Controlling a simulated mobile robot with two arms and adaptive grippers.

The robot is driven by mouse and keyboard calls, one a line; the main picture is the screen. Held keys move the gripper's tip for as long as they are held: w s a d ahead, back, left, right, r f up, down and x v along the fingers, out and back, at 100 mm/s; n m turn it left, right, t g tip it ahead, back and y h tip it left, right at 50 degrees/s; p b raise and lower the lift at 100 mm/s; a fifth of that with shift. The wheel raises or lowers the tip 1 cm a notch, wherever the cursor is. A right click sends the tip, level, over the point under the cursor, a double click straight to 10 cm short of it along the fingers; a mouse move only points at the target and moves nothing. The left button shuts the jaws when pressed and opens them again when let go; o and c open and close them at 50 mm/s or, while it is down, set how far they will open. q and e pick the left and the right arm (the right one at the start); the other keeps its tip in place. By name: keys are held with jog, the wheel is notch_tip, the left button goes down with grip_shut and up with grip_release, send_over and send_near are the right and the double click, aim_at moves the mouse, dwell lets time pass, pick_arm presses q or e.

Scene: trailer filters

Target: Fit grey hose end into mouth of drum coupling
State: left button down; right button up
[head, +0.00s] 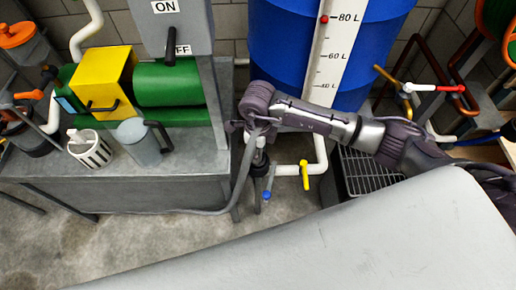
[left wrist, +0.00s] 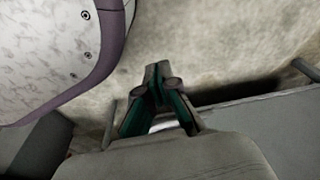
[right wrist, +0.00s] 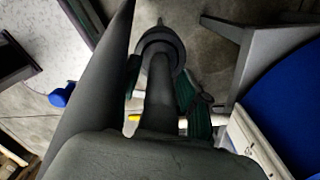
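My right gripper (head: 259,140) points down beside the blue drum (head: 275,45). In the right wrist view (right wrist: 162,85) its green-padded fingers flank the grey hose end (right wrist: 158,95) and appear shut on it. My left gripper (left wrist: 158,82) is shut and empty, outside the head view.
A grey bench (head: 150,185) with a green and yellow pump (head: 105,80), a jug (head: 138,140) and a striped cup (head: 90,148) stands left. A yellow valve handle (head: 305,175) and a black grated crate (head: 368,172) are right of the coupling. Pipes with valves crowd the far right.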

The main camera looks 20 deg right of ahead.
jog(key=shift+r, duration=0.1)
notch_tip(320, 180, up, 8)
jog(key=shift+f+p, duration=0.2)
jog(key=shift+p, duration=0.3)
pick_arm(q)
jog(key=s+f, duration=0.2)
jog(key=s, duration=0.1)
jog(key=shift+a+f, duration=0.1)
jog(key=shift+f, duration=0.05)
jog(key=shift+w, duration=0.15)
